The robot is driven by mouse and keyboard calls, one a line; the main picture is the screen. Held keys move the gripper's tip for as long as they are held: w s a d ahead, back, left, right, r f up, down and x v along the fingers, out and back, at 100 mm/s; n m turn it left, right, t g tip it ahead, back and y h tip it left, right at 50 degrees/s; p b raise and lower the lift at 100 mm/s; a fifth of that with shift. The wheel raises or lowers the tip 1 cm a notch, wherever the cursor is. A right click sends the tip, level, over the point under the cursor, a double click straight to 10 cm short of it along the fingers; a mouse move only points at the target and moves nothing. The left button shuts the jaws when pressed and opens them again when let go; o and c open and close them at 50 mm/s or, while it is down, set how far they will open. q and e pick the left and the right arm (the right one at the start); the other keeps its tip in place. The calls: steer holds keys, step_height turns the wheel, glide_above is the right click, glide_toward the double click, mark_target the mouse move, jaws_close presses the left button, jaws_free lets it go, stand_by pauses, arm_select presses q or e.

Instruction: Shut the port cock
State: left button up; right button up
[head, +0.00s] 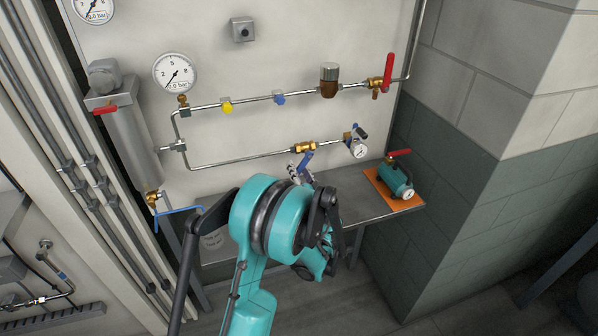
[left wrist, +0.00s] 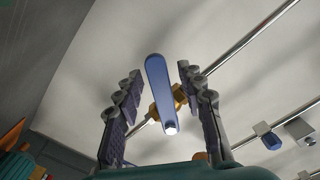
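A brass cock (head: 304,148) with a blue lever (head: 306,162) sits on the lower pipe of the wall panel. I cannot tell by any label whether it is the port cock. In the head view the lever slants down from the brass body, at an angle to the pipe. My left gripper (head: 299,172) is at this lever, partly hidden by my teal wrist. In the left wrist view the blue lever (left wrist: 157,85) stands between the two spread fingers of my left gripper (left wrist: 157,85), with a gap on both sides. The brass body (left wrist: 180,96) shows behind it. My right gripper is out of view.
A small gauge (head: 360,150) is right of the cock. A red-levered valve (head: 380,83) is on the upper pipe. A blue lever (head: 178,211) is under the grey cylinder (head: 131,145). A green pump-like unit (head: 396,180) with a red lever lies on an orange mat on the shelf.

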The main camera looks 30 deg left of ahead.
arm_select(q)
jaws_close()
steer(key=shift+f+n, duration=0.1)
steer(key=shift+n, duration=0.2)
steer(key=shift+w+d+f+n+b, duration=0.15)
steer(key=shift+w+d+n+b, duration=0.3)
steer(key=shift+n, duration=0.6)
steer(key=shift+w+d+f+n+b, duration=0.15)
steer(key=shift+w+d+n+b, duration=0.35)
steer(key=shift+n, duration=0.6)
steer(key=shift+w+d+f+n+b, duration=0.25)
steer(key=shift+n+b, duration=0.35)
steer(key=shift+n, duration=0.45)
steer(key=shift+w+r, duration=0.1)
